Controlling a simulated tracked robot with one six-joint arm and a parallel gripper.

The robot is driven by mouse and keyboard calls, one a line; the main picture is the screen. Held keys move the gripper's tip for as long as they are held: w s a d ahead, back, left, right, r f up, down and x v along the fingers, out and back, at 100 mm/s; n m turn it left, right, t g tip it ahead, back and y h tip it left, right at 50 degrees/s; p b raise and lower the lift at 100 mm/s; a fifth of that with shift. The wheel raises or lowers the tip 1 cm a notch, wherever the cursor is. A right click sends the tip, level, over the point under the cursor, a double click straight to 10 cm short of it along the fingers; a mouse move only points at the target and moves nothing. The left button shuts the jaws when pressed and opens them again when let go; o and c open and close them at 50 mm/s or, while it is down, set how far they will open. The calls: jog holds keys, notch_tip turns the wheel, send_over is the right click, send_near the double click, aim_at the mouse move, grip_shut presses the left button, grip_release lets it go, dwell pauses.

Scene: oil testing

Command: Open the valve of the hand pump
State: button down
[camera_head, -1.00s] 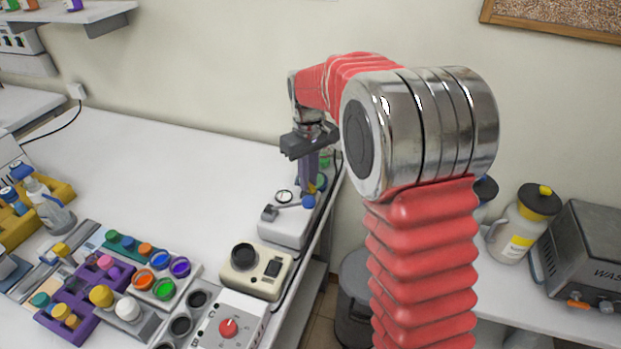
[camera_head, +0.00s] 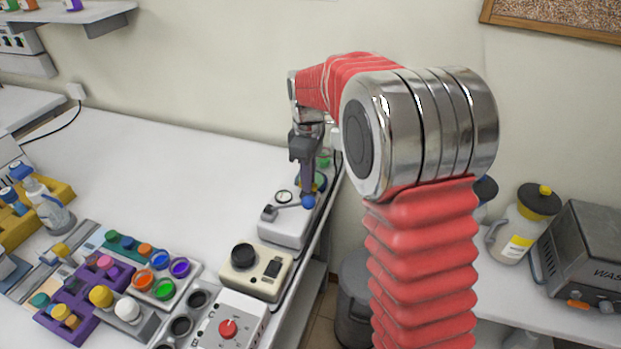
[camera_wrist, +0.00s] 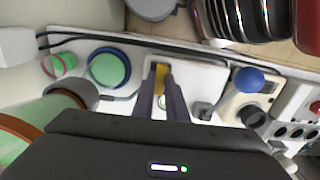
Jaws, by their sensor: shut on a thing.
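The hand pump (camera_head: 287,232) is a pale box at the right edge of the long white bench. It has a round gauge (camera_head: 284,196) and a grey lever ending in a blue ball (camera_head: 308,202). In the wrist view its pale base (camera_wrist: 197,76) and the blue ball (camera_wrist: 248,80) also show. My gripper (camera_head: 308,195) points down at the pump's far end. In the wrist view my gripper (camera_wrist: 161,80) is shut on a small yellow part, which looks like the valve (camera_wrist: 160,76). The fingers hide most of it.
A beige device with a black dial (camera_head: 256,271) and a white box with a red knob (camera_head: 230,325) stand nearer on the bench. Coloured jars (camera_head: 163,289) stand left. The bench's back middle is clear.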

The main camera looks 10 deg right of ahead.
jog(key=shift+s+f, duration=0.1)
jog(key=shift+s, duration=0.05)
jog(key=c, duration=1.8)
grip_release()
jog(key=shift+o, duration=0.2)
jog(key=shift+r, duration=0.2)
notch_tip(320, 180, up, 14)
jog(key=shift+f, duration=0.25)
